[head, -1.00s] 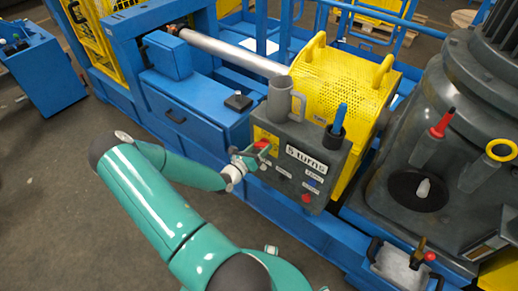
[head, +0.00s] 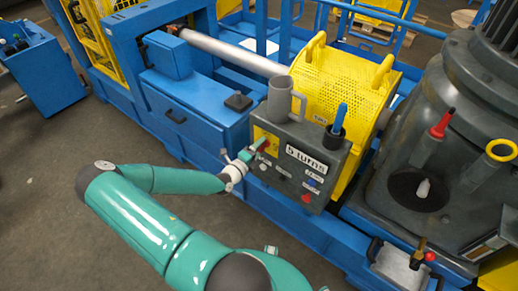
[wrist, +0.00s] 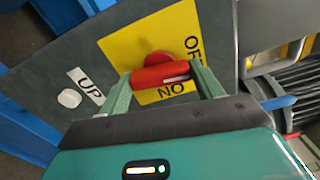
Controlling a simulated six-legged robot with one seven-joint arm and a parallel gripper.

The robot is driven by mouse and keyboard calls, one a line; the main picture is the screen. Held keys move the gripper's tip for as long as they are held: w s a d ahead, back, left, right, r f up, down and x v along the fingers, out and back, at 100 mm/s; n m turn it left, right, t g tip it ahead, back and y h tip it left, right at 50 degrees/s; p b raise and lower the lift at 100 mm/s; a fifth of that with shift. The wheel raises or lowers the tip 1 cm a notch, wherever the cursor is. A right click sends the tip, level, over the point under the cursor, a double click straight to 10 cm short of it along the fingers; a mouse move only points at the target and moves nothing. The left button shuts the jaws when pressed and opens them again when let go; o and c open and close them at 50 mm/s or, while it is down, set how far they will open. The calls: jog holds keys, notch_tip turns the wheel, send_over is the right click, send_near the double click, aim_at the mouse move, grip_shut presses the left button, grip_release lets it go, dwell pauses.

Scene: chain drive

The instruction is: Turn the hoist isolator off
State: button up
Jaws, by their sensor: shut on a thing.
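The hoist isolator is a red rotary handle (wrist: 160,75) on a yellow plate (wrist: 125,45) lettered OFF and ON, partly covered. In the wrist view, my gripper (wrist: 159,73) has one finger at each end of the red bar and is shut on it. The bar lies nearly level across that picture, between the two words; which position it is set to I cannot tell. In the head view, my gripper (head: 254,153) reaches the left side of the grey control box (head: 322,146) and partly hides the handle.
A white UP label with a pale button (wrist: 69,98) lies left of the plate. In the head view, a grey mug (head: 280,100) and a holder with a blue-handled tool (head: 337,125) stand on the box. A yellow mesh guard (head: 335,85) rises behind.

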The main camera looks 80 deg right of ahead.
jog(key=shift+n, duration=0.8)
jog(key=o, duration=1)
jog(key=v, duration=1.3)
jog(key=shift+w+a, duration=0.2)
jog(key=shift+a, duration=0.15)
